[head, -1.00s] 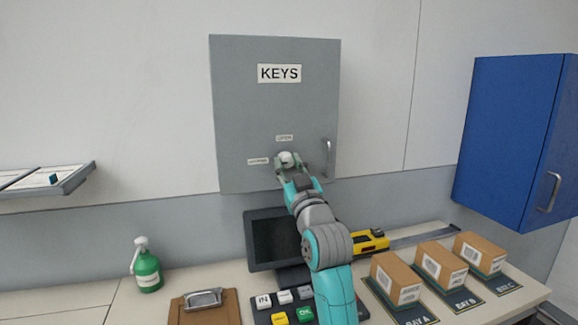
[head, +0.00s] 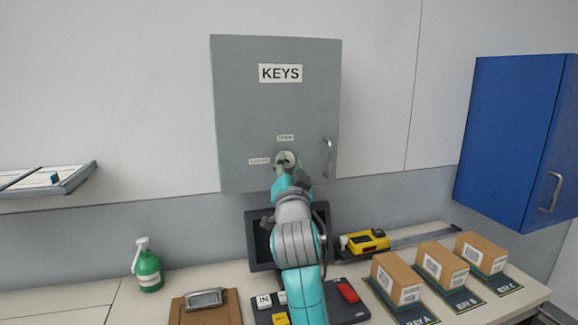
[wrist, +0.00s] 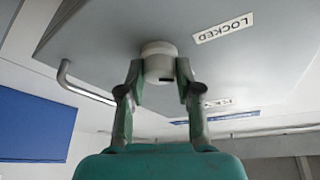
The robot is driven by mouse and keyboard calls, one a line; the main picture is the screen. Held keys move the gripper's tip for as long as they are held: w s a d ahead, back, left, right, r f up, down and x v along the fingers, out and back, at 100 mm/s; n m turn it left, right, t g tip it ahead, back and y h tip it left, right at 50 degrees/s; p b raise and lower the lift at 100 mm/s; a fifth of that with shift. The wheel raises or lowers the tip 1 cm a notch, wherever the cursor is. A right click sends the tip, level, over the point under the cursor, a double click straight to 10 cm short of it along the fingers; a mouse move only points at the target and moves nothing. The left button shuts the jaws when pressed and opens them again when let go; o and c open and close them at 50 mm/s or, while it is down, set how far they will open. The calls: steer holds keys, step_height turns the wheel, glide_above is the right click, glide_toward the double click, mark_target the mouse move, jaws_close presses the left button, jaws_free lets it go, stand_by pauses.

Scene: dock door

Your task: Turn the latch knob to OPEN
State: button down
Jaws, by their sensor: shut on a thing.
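The latch knob (head: 286,156) is a pale round knob low on the grey KEYS cabinet (head: 240,110). A small OPEN label (head: 285,138) is above it and a LOCKED label (head: 259,161) is to its left. In the wrist view the knob (wrist: 158,60) sits between the two fingertips of my gripper (wrist: 160,78), which is shut on it from both sides. A small dark mark shows on the knob's near edge. The LOCKED label (wrist: 223,27) is at upper right there. In the head view my gripper (head: 287,168) covers part of the knob, and its pointing direction is unclear.
The cabinet's bar handle (head: 327,157) is just right of the knob. Below are a dark screen (head: 262,245), a keypad, a yellow device (head: 366,241) and several boxes. A green spray bottle (head: 148,268) stands at left. A blue cabinet (head: 508,140) hangs at right.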

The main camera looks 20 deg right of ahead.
steer(key=m+g+h, duration=0.1)
steer(key=m, duration=0.4)
steer(key=shift+r+m+g+h, duration=0.2)
steer(key=shift+m+g+h, duration=0.2)
steer(key=m+g, duration=0.2)
steer(key=m, duration=0.3)
steer(key=shift+m, duration=0.4)
steer(key=c, duration=0.8)
jaws_free()
steer(key=shift+w+f, duration=0.1)
steer(key=v, duration=1.2)
steer(key=shift+a, duration=0.1)
